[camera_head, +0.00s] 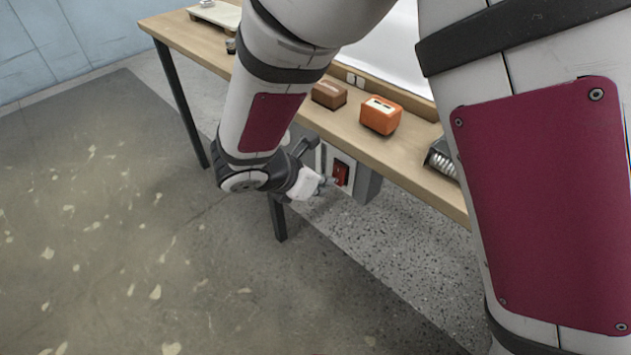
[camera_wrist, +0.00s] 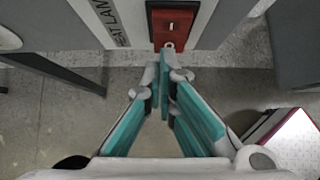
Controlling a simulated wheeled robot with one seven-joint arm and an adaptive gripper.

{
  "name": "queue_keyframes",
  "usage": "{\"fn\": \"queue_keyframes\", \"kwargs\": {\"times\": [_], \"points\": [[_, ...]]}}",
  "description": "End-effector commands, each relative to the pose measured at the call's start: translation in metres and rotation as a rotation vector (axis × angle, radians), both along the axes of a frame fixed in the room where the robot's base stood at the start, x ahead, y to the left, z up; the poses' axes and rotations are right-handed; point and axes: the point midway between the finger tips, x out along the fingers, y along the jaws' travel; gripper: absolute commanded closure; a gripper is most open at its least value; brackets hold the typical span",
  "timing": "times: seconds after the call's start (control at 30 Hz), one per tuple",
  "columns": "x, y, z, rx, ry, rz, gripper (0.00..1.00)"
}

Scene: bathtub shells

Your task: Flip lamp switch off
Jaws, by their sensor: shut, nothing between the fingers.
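The lamp switch (camera_head: 341,173) is a red rocker on a grey box (camera_head: 366,185) below the table's front edge. In the wrist view the red switch (camera_wrist: 172,22) is at the top centre, beside partly cut-off dark lettering that reads like "HEAT LAM". My gripper (camera_head: 325,183) is just left of the switch in the head view. In the wrist view its teal-padded fingers (camera_wrist: 166,62) meet at the tips, shut and empty, right below the switch's lower edge. I cannot tell whether the tips touch the switch.
The wooden table (camera_head: 415,150) runs above the box, with dark legs (camera_head: 278,217). On it are an orange box-shaped device (camera_head: 381,115), a brown block (camera_head: 329,94) and a metal coil-like object (camera_head: 441,160) near the edge. The floor (camera_head: 150,250) at left is clear.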

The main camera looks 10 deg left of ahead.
Motion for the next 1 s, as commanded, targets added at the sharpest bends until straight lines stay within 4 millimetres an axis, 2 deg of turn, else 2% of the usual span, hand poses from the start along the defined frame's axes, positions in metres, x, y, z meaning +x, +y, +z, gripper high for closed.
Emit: {"fn": "queue_keyframes", "kwargs": {"times": [0.33, 0.6, 1.0], "points": [[0.001, -0.001, -0.001, -0.006, -0.008, 0.000, 1.00], [0.007, -0.005, -0.011, -0.085, -0.105, 0.002, 1.00], [0.010, -0.009, -0.012, -0.131, -0.167, -0.006, 1.00]]}}
